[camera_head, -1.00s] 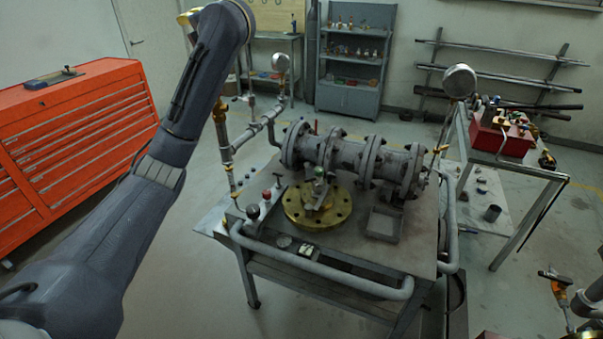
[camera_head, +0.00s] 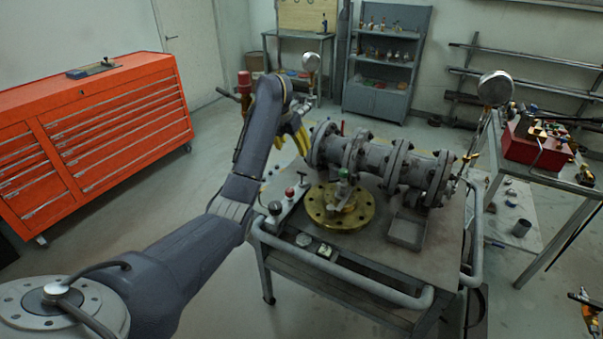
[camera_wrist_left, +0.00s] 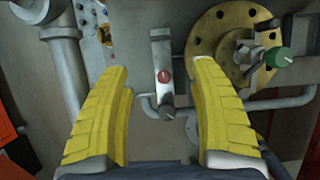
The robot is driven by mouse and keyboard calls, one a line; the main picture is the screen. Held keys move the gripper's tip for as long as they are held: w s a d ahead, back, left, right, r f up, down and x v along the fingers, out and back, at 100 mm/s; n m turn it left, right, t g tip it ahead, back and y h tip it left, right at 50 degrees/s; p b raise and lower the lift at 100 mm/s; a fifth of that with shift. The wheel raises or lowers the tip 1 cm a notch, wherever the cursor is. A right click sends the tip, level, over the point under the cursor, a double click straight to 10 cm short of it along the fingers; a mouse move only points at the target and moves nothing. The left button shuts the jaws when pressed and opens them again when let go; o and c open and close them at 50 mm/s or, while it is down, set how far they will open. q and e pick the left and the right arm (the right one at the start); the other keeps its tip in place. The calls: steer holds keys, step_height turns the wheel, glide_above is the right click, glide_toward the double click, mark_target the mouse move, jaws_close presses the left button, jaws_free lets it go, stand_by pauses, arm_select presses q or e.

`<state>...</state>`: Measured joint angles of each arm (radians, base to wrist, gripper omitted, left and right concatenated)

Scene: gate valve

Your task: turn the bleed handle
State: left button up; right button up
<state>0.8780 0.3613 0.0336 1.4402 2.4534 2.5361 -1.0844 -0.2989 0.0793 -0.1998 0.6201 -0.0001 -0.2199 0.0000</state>
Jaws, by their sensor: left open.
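My left gripper (camera_head: 295,140) has yellow fingers and is open beside the left end of the grey flanged valve pipe (camera_head: 378,162). In the left wrist view, nothing is between the fingers (camera_wrist_left: 160,68); a narrow control box (camera_wrist_left: 162,50) with a red button and a dark knob lies beyond them. A brass flange (camera_head: 322,216) carries a fitting with a green knob (camera_head: 344,174), also in the wrist view (camera_wrist_left: 279,57). I cannot tell which part is the bleed handle. My right gripper is not in view.
The valve stands on a grey cart with a tubular rail (camera_head: 350,277). An open square tray (camera_head: 405,233) sits at its right.

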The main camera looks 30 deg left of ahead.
mark_target(302, 172)
arm_select(q)
steer(key=x, duration=1.6)
steer(key=shift+w+f, duration=0.2)
steer(key=shift+c, duration=0.3)
steer(key=c, duration=1.3)
steer(key=shift+r, duration=0.1)
steer(key=shift+w+r, duration=0.1)
steer(key=shift+r, duration=0.05)
